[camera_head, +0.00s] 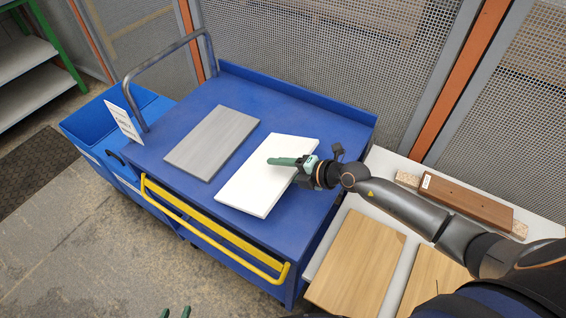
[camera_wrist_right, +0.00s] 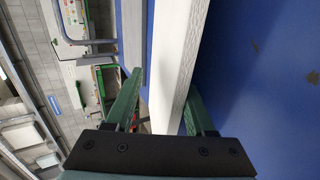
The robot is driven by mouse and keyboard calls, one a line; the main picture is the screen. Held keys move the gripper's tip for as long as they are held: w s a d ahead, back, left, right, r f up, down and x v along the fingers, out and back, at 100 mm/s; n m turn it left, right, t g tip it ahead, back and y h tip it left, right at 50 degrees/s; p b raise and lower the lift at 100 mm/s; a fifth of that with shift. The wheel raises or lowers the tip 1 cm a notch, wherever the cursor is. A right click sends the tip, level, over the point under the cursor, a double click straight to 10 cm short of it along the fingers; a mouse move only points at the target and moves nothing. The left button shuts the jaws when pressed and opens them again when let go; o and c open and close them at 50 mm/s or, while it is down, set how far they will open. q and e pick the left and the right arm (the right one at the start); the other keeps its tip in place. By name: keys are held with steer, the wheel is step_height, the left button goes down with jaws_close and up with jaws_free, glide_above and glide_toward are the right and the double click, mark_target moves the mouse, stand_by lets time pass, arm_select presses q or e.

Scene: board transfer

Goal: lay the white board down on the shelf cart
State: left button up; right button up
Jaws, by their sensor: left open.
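The white board (camera_head: 268,176) is above or on the blue top of the shelf cart (camera_head: 190,109), roughly level; I cannot tell whether it touches the top. My right gripper (camera_head: 283,161) comes in from the right at the board's right edge, one green finger over its upper face, the other hidden under it. In the right wrist view the white board (camera_wrist_right: 170,85) runs between the two fingers of my right gripper (camera_wrist_right: 165,82), which look closed on it. My left gripper (camera_head: 176,313) shows only its open, empty fingertips at the bottom edge.
A grey board (camera_head: 212,141) lies on the cart left of the white board. The cart has a yellow rail (camera_head: 212,230) in front and a grey handle (camera_head: 165,66) at left. Wooden boards (camera_head: 357,262) lie on a pale table at right. A blue bin (camera_head: 90,120) stands at left.

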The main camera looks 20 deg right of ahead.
mark_target(291, 173)
steer(key=shift+a+r+p, duration=0.1)
steer(key=shift+r+p, duration=0.25)
steer(key=shift+p, duration=0.25)
steer(key=shift+g+h+p, duration=0.3)
steer(key=shift+g+h, duration=0.2)
steer(key=shift+f+g, duration=0.1)
steer(key=shift+g, duration=0.3)
steer(key=shift+s+d+g+h, duration=0.15)
steer(key=shift+d+g+h, duration=0.05)
steer(key=shift+g+h, duration=0.9)
steer(key=shift+s+d+g+h, duration=0.1)
steer(key=shift+s+g+h, duration=0.05)
steer(key=shift+g+h, duration=0.25)
steer(key=shift+s+d+r, duration=0.4)
steer(key=shift+s+d, duration=0.05)
steer(key=shift+s, duration=0.15)
steer(key=shift+s+d+r, duration=0.35)
steer(key=shift+s+d, duration=0.1)
steer(key=shift+s, duration=0.15)
